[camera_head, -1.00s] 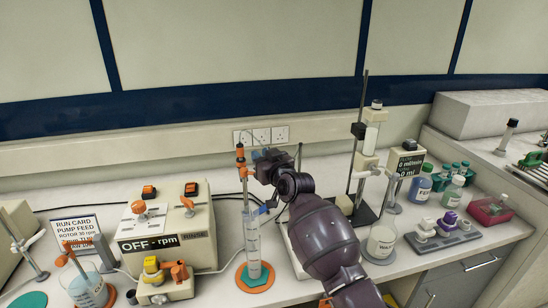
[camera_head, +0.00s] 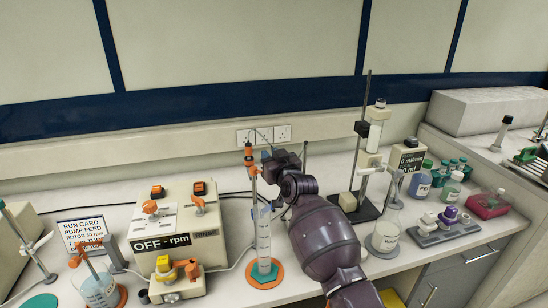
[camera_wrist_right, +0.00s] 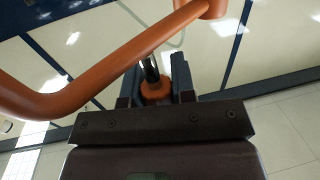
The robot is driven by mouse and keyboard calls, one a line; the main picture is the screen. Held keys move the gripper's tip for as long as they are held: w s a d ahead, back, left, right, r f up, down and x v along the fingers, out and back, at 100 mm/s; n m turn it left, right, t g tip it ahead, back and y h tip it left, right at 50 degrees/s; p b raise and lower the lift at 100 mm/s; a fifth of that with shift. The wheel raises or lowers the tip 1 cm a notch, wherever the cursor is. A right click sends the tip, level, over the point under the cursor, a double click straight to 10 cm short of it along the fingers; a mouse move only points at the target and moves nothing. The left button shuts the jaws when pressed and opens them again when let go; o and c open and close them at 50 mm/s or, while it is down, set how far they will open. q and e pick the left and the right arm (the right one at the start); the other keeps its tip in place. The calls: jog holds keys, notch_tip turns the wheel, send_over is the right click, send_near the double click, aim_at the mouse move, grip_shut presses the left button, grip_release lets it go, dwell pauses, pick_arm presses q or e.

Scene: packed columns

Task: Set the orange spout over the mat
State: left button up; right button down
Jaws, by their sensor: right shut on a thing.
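The orange spout (camera_head: 249,156) stands upright above the clear measuring cylinder (camera_head: 264,238), its thin stem running down toward the cylinder's mouth. My right gripper (camera_head: 260,167) is shut on it from the right, near its top. In the wrist view the spout's bent orange tube (camera_wrist_right: 110,70) crosses in front of the fingers (camera_wrist_right: 156,90), with an orange part between them. The cylinder stands on a round teal mat with an orange rim (camera_head: 277,281). Another teal mat (camera_head: 30,300) lies at the front left, partly cut off by the frame. My left gripper is not in view.
A pump box (camera_head: 178,225) reading OFF stands left of the cylinder. A beaker (camera_head: 100,290) with orange tubing is further left. On the right are a rod stand (camera_head: 360,207), a flask (camera_head: 386,236) and several bottles. The wall is close behind.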

jog(key=shift+r, duration=0.1)
jog(key=c, duration=0.9)
grip_release()
jog(key=shift+c, duration=0.2)
jog(key=shift+s, duration=0.1)
jog(key=v, duration=1)
jog(key=shift+s+d, duration=0.2)
jog(key=shift+s, duration=0.1)
jog(key=shift+c, duration=0.3)
